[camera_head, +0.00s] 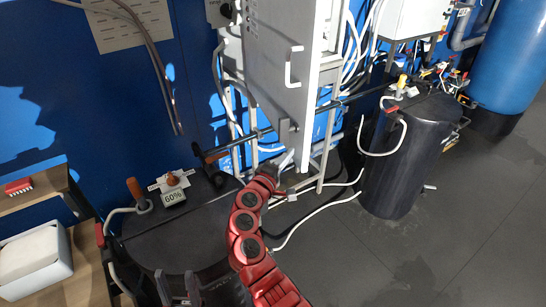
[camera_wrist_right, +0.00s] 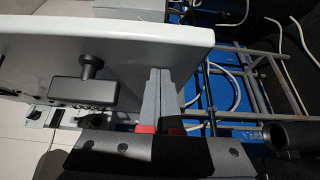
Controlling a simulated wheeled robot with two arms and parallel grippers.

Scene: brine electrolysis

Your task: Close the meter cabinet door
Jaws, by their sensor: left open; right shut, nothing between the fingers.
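The white meter cabinet door (camera_head: 268,55) hangs at top centre in the head view, with a pale bar handle (camera_head: 293,68) on its face. It appears swung out from the cabinet. The door's white panel (camera_wrist_right: 60,45) also fills the upper left of the right wrist view, with a dark knob and block on it. My right gripper (camera_head: 289,182) is below the door's lower edge on the red arm. In the wrist view its shut, empty fingers (camera_wrist_right: 160,75) overlap the panel; I cannot tell whether they touch. My left gripper (camera_head: 178,284) is open at the bottom edge, away from the door.
A dark tank (camera_head: 205,235) with a 60% display (camera_head: 173,197) stands at left. Another dark tank (camera_head: 400,160) stands at right. White hoses and a metal frame lie under the cabinet. A shelf with a white bin (camera_head: 35,262) is at far left. Grey floor (camera_head: 470,235) is clear at right.

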